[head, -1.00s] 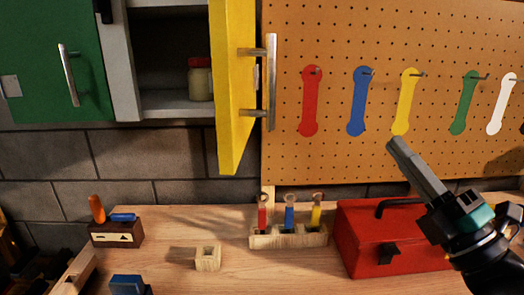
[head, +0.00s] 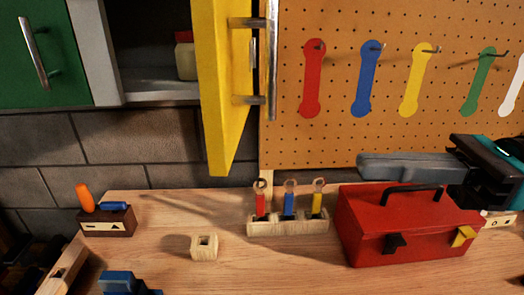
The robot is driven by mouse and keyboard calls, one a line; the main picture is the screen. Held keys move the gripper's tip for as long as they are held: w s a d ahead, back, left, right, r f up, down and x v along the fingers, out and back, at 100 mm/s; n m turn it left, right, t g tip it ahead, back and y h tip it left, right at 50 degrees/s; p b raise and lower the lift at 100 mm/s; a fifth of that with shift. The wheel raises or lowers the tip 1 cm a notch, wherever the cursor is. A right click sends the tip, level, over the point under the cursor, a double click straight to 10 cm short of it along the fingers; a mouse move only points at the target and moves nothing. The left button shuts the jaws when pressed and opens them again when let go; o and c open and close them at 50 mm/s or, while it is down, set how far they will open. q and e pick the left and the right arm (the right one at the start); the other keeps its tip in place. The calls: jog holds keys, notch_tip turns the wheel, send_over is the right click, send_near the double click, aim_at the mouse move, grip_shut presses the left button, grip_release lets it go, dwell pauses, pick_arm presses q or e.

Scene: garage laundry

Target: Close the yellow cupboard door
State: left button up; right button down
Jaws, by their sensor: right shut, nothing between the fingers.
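The yellow cupboard door (head: 222,85) stands wide open, jutting out from the wall cupboard toward me. Its metal bar handle (head: 271,60) is on the door's right-hand face. The open cupboard (head: 150,45) shows a grey interior with a jar (head: 186,57) on its shelf. My right gripper (head: 362,165) is at the right, above the red toolbox, its fingers pointing left. It is shut and empty, to the right of the door and lower than the handle, not touching the door. My left gripper is not in view.
A red toolbox (head: 405,228), a wooden holder with several coloured tools (head: 288,226), a small wooden block (head: 204,247) and a dark box (head: 108,221) stand on the workbench. A pegboard (head: 390,110) with coloured wrench shapes is behind. A green door (head: 35,55) is shut at left.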

aim_at(229, 159)
jog(key=a+p, duration=0.1)
jog(key=a, duration=0.2)
jog(key=w+a+p, duration=0.1)
jog(key=a+p, duration=0.1)
jog(key=a, duration=0.2)
jog(key=a+p, duration=0.1)
jog(key=a, duration=0.2)
jog(key=shift+w+a+r+p, duration=0.15)
jog(key=shift+w+a+p, duration=0.05)
jog(key=shift+a+p, duration=0.15)
jog(key=shift+w+a, duration=0.1)
jog(key=shift+a, duration=0.55)
